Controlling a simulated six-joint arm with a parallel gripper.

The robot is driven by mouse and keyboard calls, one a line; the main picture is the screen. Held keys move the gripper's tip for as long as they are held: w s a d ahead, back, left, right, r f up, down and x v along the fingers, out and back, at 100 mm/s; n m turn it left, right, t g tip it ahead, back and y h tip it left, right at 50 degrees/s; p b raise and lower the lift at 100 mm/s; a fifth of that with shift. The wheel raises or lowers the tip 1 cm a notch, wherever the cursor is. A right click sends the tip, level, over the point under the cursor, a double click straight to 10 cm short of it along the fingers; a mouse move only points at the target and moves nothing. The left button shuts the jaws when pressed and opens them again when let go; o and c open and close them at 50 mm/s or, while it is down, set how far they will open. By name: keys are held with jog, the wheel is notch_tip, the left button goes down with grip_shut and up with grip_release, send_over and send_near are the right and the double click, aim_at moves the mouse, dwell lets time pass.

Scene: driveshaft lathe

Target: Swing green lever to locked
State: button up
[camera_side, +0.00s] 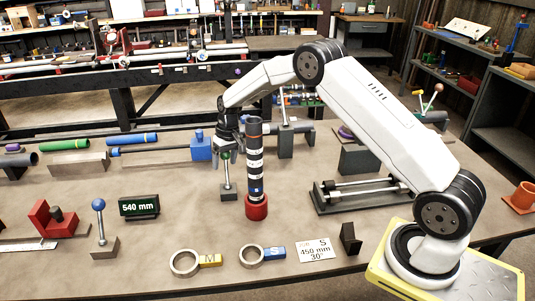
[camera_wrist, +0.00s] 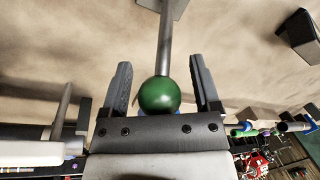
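The green lever is a metal rod with a green ball knob (camera_wrist: 160,95). In the side view its rod (camera_side: 226,172) rises from a small grey block (camera_side: 228,193) on the table, left of the dark striped column. My gripper (camera_wrist: 161,84) is open, with one finger on each side of the green ball. Gaps show between the ball and both fingers in the wrist view. In the side view my gripper (camera_side: 226,150) points down over the lever's top and partly hides the knob.
The striped column (camera_side: 255,160) on a red base stands close to the right of my gripper. A blue-knobbed lever (camera_side: 99,222), a 540 mm display (camera_side: 139,206), two ring gauges and a printed card (camera_side: 317,249) are nearer the front. A blue block (camera_side: 201,145) stands behind left.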

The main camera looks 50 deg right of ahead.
aim_at(229, 157)
grip_shut()
jog(key=shift+s+a+r, duration=0.65)
jog(key=shift+s+a, duration=0.05)
jog(key=shift+a, duration=0.05)
jog(key=shift+o, duration=0.8)
grip_release()
jog(key=shift+d, duration=0.1)
jog(key=shift+s+d+r, duration=0.1)
jog(key=shift+d+r, duration=0.15)
jog(key=shift+r, duration=1.05)
jog(key=shift+d+r, duration=0.2)
jog(key=shift+r, duration=1.05)
jog(key=shift+s+d+r, duration=0.1)
jog(key=shift+d+r, duration=0.15)
jog(key=shift+r, duration=1.05)
